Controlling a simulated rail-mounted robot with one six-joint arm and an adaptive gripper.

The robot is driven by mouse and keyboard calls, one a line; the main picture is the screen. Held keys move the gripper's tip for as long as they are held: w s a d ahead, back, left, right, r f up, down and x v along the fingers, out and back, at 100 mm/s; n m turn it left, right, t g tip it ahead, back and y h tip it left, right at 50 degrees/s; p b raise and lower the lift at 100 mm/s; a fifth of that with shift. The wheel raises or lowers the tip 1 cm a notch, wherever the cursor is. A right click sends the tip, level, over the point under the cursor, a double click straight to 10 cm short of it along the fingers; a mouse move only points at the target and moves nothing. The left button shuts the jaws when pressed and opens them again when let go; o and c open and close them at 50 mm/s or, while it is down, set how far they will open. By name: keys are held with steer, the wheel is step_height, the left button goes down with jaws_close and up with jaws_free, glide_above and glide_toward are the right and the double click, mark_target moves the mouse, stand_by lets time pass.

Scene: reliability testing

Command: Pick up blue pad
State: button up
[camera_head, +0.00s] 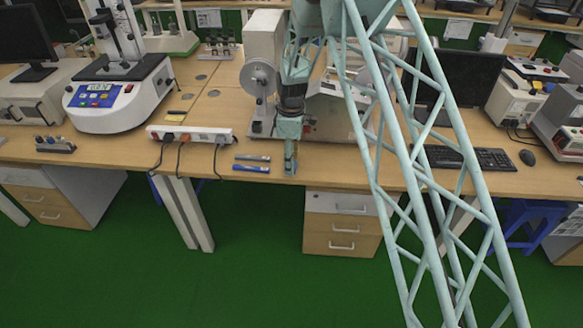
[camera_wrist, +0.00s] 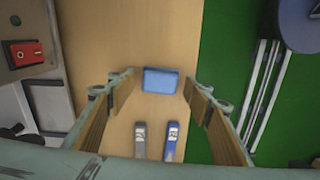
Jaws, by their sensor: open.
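A small blue pad (camera_wrist: 161,80) lies flat on the wooden bench in the wrist view, near the front edge. My gripper (camera_wrist: 160,77) is open, with one finger on each side of the pad and visible gaps between them. In the head view my gripper (camera_head: 290,158) points down over the bench's front edge. It largely hides the pad there. The height of the fingertips above the bench is hard to tell.
A grey tool (camera_wrist: 140,139) and a blue tool (camera_wrist: 170,141) lie side by side close to the pad. A white power strip (camera_head: 190,134) is to the left. A machine with a round dial (camera_head: 260,78) stands behind. The keyboard (camera_head: 465,158) is far right.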

steer(key=shift+c, duration=0.9)
steer(key=c, duration=0.7)
steer(key=shift+r, duration=0.15)
steer(key=shift+c, duration=0.2)
steer(key=shift+r+p, duration=0.3)
steer(key=shift+r, duration=1.05)
steer(key=shift+s+d+r, duration=0.2)
steer(key=shift+s+r, duration=0.15)
steer(key=s+d, duration=0.3)
steer(key=s, duration=0.3)
steer(key=s+d+r+p, duration=0.1)
steer(key=s+d, duration=0.3)
steer(key=s, duration=0.3)
steer(key=shift+s+d+r, duration=0.15)
steer(key=shift+d, duration=0.1)
